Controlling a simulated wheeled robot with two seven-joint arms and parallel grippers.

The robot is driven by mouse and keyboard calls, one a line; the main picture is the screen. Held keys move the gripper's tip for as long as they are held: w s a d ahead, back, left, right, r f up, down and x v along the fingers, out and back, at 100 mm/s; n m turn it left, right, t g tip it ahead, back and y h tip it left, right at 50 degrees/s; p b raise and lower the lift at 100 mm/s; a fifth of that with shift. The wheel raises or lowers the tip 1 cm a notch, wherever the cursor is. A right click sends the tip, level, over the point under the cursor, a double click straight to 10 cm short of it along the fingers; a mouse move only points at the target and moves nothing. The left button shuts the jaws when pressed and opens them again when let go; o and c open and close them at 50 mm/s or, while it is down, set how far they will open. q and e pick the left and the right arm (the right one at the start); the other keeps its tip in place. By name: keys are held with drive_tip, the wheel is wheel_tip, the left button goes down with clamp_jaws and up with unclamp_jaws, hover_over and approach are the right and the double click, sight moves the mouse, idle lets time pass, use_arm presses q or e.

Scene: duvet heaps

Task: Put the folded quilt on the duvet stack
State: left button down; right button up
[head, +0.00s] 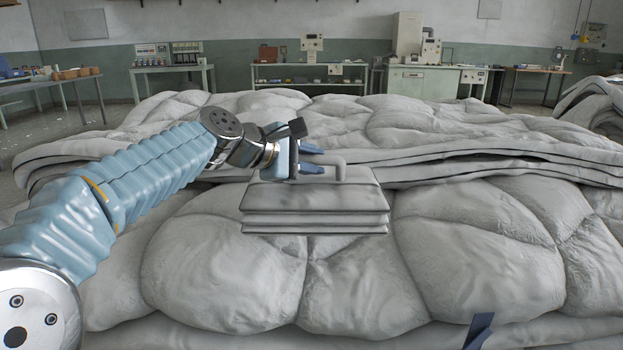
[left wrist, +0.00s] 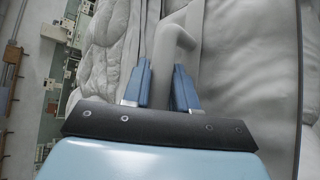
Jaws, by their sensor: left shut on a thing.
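The folded quilt (head: 315,204) is a grey, flat, layered block with a loop handle on top, in the middle of the head view. My left gripper (head: 316,159) is shut on the quilt's handle, which also runs between the fingers in the left wrist view (left wrist: 174,45). The duvet stack (head: 470,235) is a wide heap of puffy grey duvets behind and below the quilt. The quilt looks level; I cannot tell whether its underside touches the duvets. A dark blue tip, apparently of my right gripper (head: 479,329), shows at the lower right; its jaws are not clear.
Another grey duvet heap (head: 598,105) stands at the right edge. Benches with equipment line the far wall, including a green-topped table (head: 172,69) and a cabinet (head: 424,82). The duvet surface right of the quilt is free of other objects.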

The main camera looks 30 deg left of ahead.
sight(321, 178)
use_arm(q)
wheel_tip(321, 178, down, 3)
drive_tip(key=shift+w+f+b, duration=0.15)
drive_tip(key=shift+f+b, duration=0.05)
drive_tip(key=shift+b, duration=0.3)
drive_tip(key=c, duration=0.9)
unclamp_jaws()
drive_tip(key=v, duration=1.2)
